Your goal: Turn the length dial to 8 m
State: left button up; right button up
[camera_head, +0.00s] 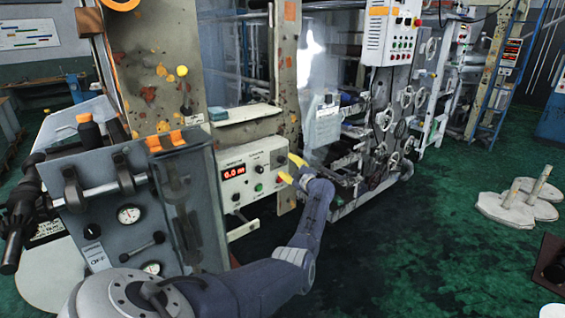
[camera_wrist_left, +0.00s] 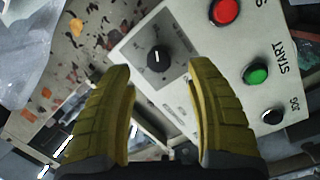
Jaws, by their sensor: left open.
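The length dial (camera_wrist_left: 158,58) is a round black knob with a white mark, set in a grey square on the pale control box (camera_head: 240,178). Its mark points to the top of the left wrist view. The box's red display (camera_head: 234,171) reads 6.0 m. My left gripper (camera_head: 291,169) is open in front of the box's right side. In the left wrist view, its yellow fingers (camera_wrist_left: 162,82) are apart and the dial lies just beyond the gap between their tips, apparently untouched. My right gripper is not in view.
A red button (camera_wrist_left: 225,11), a green START button (camera_wrist_left: 255,74) and a black JOG button (camera_wrist_left: 272,116) sit on the panel close to my fingers. A grey machine with gauges (camera_head: 129,214) stands left of the box. Green floor (camera_head: 430,240) is open at right.

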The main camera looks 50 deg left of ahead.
aim_at(283, 161)
pick_arm(q)
jog(key=shift+x, duration=2.35)
jog(key=shift+w+a, duration=0.15)
jog(key=shift+a, duration=0.2)
jog(key=shift+o, duration=0.3)
grip_shut()
